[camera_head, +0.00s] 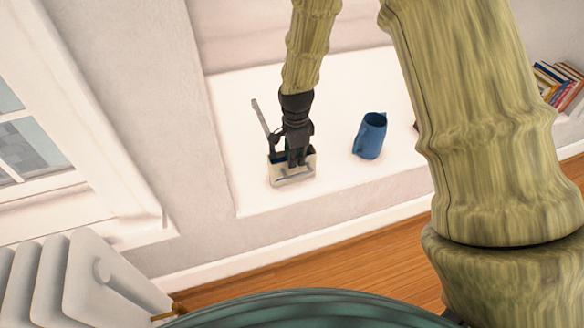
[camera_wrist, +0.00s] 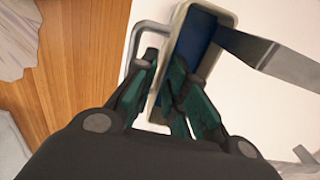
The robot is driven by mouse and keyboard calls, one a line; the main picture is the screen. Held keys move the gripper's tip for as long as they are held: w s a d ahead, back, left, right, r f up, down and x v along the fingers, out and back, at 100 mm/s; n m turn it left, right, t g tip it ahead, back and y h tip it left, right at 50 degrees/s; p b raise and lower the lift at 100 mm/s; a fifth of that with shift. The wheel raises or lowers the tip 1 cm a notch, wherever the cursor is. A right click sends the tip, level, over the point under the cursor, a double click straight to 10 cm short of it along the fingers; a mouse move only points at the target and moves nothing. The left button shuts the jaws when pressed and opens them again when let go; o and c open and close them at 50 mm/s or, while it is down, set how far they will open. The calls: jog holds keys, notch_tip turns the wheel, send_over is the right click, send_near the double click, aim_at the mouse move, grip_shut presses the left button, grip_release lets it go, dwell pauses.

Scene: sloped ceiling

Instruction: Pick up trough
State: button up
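The trough (camera_head: 294,178) is a small cream box with a dark blue inside and a grey handle on its side. It is upright on the white ledge in the head view; I cannot tell whether it is lifted. In the wrist view the trough (camera_wrist: 202,62) shows its rim, its blue inside and the handle at the left. My gripper (camera_head: 292,155) comes down on it from above. In the wrist view my gripper (camera_wrist: 163,66) has its fingers drawn close together, one outside by the handle and one inside, with the trough's wall between them. The fingers hide part of the wall.
A long grey flat bar (camera_wrist: 270,58) sticks out of the trough; it leans up to the left in the head view. A blue jug (camera_head: 370,136) stands to the right on the white ledge (camera_head: 335,185). Books (camera_head: 556,82) are at the far right. A white radiator (camera_head: 75,280) is at lower left.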

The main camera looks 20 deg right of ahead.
jog(key=b, duration=0.1)
send_over(294, 181)
jog(key=shift+w+d+f, duration=0.15)
jog(key=shift+f, duration=2.5)
grip_shut()
jog(key=shift+r, duration=0.1)
jog(key=shift+r, duration=0.2)
notch_tip(294, 181, up, 3)
jog(key=shift+r+p, duration=0.1)
jog(key=shift+p, duration=0.35)
jog(key=s+r+p, duration=0.1)
jog(key=s, duration=1.5)
jog(key=shift+d+r+p, duration=0.15)
jog(key=shift+d+p, duration=0.15)
